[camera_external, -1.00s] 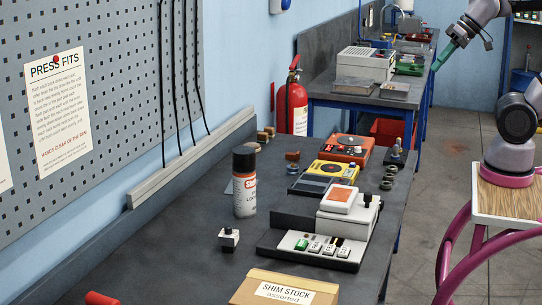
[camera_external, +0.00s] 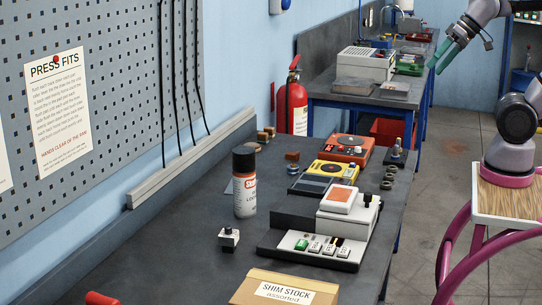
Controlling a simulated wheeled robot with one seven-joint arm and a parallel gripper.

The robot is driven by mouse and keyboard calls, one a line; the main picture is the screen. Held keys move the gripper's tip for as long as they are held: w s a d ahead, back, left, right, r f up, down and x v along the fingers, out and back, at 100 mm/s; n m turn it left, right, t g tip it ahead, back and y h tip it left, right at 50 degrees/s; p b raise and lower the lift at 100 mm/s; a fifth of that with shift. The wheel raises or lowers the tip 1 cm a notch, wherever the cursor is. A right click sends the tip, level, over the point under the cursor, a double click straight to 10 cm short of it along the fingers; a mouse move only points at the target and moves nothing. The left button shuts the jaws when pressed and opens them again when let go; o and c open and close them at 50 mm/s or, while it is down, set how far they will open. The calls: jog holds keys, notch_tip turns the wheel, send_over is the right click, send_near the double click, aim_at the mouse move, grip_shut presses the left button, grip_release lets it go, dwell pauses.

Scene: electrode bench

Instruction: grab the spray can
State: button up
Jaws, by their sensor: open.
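The spray can (camera_external: 244,190) stands upright on the dark bench, left of the middle of the picture. It has a black cap, a white body and an orange label band. My gripper (camera_external: 436,67) shows at the upper right, with green fingers pointing down and to the left. It is open and empty, in the air well away from the can, near the far bench's right edge.
A white button box (camera_external: 314,249) and a cardboard shim box (camera_external: 283,290) lie near the can. A small switch block (camera_external: 229,238) stands in front of it. Yellow (camera_external: 331,171) and orange (camera_external: 346,149) devices sit behind. A pegboard (camera_external: 90,90) rises at left.

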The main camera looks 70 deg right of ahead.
aim_at(234, 181)
jog(key=w+a+f+m+g+y, duration=0.2)
jog(key=w+a+f+m+y, duration=0.15)
jog(key=w+a, duration=0.4)
jog(key=w+a+f+m+g+y, duration=0.1)
jog(key=w+a+f+m+y, duration=0.2)
jog(key=w, duration=0.7)
jog(key=w+a+f+m+g+y, duration=0.2)
jog(key=w+a+f+y, duration=0.2)
jog(key=w+a, duration=0.4)
jog(key=w+d+f+m+t+y, duration=0.2)
jog(key=w+f+m+t, duration=0.9)
jog(key=w+f, duration=1)
jog(key=w+a, duration=0.1)
jog(key=a, duration=0.1)
jog(key=w+a+f+m+g, duration=0.1)
jog(key=w+a, duration=0.1)
jog(key=a, duration=0.1)
jog(key=w+a+f+m, duration=0.1)
jog(key=w+a, duration=0.1)
jog(key=shift+w+a+g+h, duration=0.15)
jog(key=shift+a+g+h, duration=0.1)
jog(key=shift+a+g, duration=0.15)
grip_shut()
